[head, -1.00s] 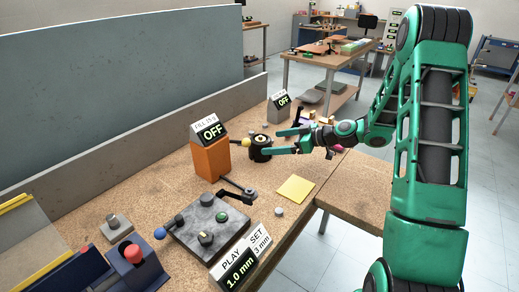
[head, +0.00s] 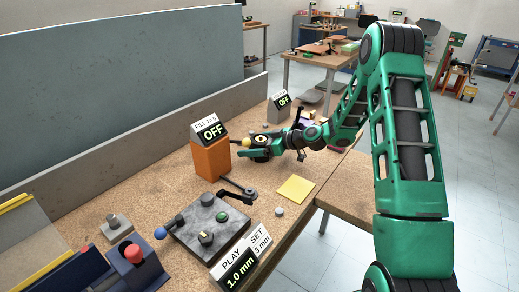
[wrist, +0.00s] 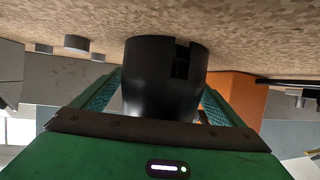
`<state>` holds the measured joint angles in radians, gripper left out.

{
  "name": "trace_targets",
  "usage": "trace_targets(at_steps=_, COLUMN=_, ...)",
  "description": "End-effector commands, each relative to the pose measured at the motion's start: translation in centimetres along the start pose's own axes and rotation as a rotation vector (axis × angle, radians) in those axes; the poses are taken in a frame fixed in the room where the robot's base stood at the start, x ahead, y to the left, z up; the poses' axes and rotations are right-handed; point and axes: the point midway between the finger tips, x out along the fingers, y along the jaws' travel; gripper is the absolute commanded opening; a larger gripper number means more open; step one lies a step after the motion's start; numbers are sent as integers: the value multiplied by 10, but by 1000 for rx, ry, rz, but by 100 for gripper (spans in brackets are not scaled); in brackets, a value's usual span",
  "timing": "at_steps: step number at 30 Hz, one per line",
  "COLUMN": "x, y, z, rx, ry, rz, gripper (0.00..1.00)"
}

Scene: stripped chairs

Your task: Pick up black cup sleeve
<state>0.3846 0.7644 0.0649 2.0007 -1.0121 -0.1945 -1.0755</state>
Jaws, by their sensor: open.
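The black cup sleeve (wrist: 165,75) fills the middle of the wrist view, a dark cylinder with a notch in its wall. My gripper (wrist: 160,98) is open, with one green finger on each side of the sleeve. I cannot tell whether the fingers touch it. In the head view the sleeve (head: 262,140) stands on the bench beside the orange block, partly hidden by my green fingers (head: 258,152).
An orange block (head: 211,158) with an OFF display stands close to the left of my gripper. A yellow knob (head: 246,142) is beside the sleeve. A grey plate with knobs (head: 205,225) and a yellow square (head: 296,188) lie nearer. A low wall (head: 130,155) runs behind.

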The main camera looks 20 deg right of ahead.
Motion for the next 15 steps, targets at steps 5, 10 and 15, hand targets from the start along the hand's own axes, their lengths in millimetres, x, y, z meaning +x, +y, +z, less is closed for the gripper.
trace_targets(at_steps=5, x=3, y=0, z=0, rx=0, ry=0, rz=1, gripper=92)
trace_targets(at_steps=10, x=3, y=0, z=0, rx=0, ry=0, rz=1, gripper=68)
trace_targets(at_steps=15, x=3, y=0, z=0, rx=0, ry=0, rz=1, gripper=48)
